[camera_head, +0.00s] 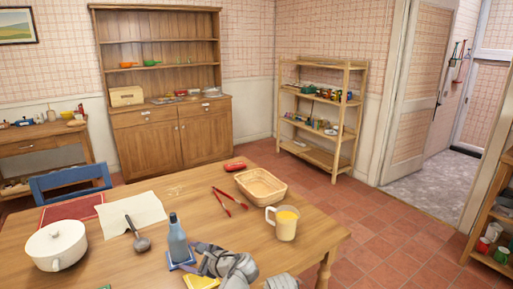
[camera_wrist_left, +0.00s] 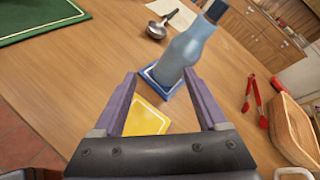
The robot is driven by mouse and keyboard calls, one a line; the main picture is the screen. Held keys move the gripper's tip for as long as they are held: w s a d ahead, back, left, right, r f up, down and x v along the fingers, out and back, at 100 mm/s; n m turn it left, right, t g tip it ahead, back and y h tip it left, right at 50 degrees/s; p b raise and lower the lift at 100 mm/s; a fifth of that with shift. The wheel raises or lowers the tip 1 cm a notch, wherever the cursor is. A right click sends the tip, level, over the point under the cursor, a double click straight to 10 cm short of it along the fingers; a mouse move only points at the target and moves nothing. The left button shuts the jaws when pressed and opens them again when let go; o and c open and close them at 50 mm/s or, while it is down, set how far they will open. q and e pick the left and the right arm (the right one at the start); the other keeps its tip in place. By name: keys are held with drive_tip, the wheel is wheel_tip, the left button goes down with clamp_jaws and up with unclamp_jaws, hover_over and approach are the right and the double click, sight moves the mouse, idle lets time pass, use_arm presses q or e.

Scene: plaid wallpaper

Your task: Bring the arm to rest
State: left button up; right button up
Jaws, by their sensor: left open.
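My left gripper (camera_head: 196,260) is low over the near part of the wooden table (camera_head: 325,233), beside the blue-grey bottle. In the left wrist view its two fingers (camera_wrist_left: 160,78) are spread apart with nothing held between them. The bottle (camera_head: 177,243) stands upright on a blue square coaster; it also shows in the left wrist view (camera_wrist_left: 186,50), just beyond the fingertips. A yellow coaster (camera_wrist_left: 146,118) lies on the table below the fingers, partly hidden by my gripper in the head view. My right gripper is not in view.
A glass mug of yellow drink (camera_head: 285,224), a wicker basket (camera_head: 261,186) and red-handled tongs (camera_head: 230,200) are right of the bottle. A ladle (camera_head: 139,240), a cloth (camera_head: 132,213) and a white pot (camera_head: 57,246) are left. The table's right corner is bare.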

use_arm(q)
drive_tip(key=s+d+r+n+g+h+p, duration=0.1)
drive_tip(key=s+d+n+g+h+p, duration=0.6)
drive_tip(key=s+d+n+h+p, duration=0.3)
drive_tip(key=s+d+n+p, duration=0.1)
drive_tip(key=s+d+n, duration=0.3)
drive_tip(key=s+d, duration=0.2)
drive_tip(key=shift+s+g+p, duration=0.3)
drive_tip(key=shift+s+p, duration=0.1)
drive_tip(key=shift+s, duration=0.3)
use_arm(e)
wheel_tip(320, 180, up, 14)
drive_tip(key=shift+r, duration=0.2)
